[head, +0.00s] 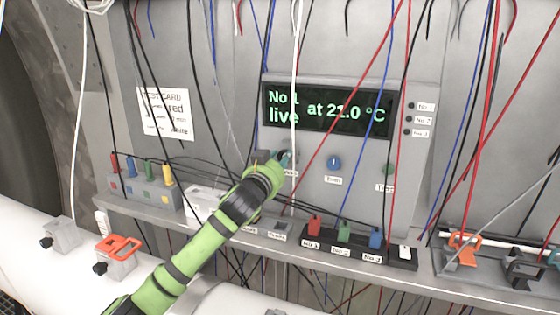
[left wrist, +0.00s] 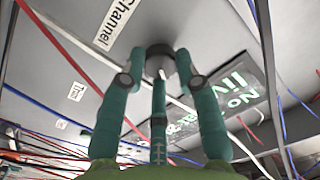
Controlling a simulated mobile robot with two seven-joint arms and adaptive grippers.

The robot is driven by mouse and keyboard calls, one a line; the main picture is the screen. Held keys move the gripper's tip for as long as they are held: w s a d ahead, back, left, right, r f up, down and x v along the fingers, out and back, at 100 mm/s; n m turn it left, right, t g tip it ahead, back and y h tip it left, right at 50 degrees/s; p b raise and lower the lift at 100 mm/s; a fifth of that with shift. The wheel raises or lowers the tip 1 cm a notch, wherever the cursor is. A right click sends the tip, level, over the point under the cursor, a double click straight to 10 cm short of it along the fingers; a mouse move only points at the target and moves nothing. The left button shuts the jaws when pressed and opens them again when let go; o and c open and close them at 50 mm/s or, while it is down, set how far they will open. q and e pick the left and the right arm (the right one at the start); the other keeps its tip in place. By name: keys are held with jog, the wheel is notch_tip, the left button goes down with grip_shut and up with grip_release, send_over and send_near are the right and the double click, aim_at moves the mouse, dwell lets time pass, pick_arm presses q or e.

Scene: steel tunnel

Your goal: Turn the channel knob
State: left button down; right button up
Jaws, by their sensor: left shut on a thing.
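The channel knob (left wrist: 160,58) is a dark grey round knob on the grey panel, beside a label reading "Channel" (left wrist: 117,18) in the left wrist view. My left gripper (left wrist: 160,75) has its teal fingers closed around this knob. In the head view my left gripper (head: 281,158) is at the panel below the display, and it largely hides the knob and part of its label. The black display (head: 330,110) reads "No 1 live at 21.0 °C" in green. My right gripper is not in view.
Loose wires hang in front, one white wire close by my gripper. A shelf (head: 290,239) below carries coloured plugs (head: 344,231). A test card (head: 166,114) hangs left.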

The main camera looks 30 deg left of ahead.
pick_arm(q)
jog(key=shift+f+m, duration=0.15)
jog(key=shift+m, duration=0.45)
jog(key=c, duration=0.9)
grip_release()
jog(key=shift+a, duration=0.1)
jog(key=v, duration=1.2)
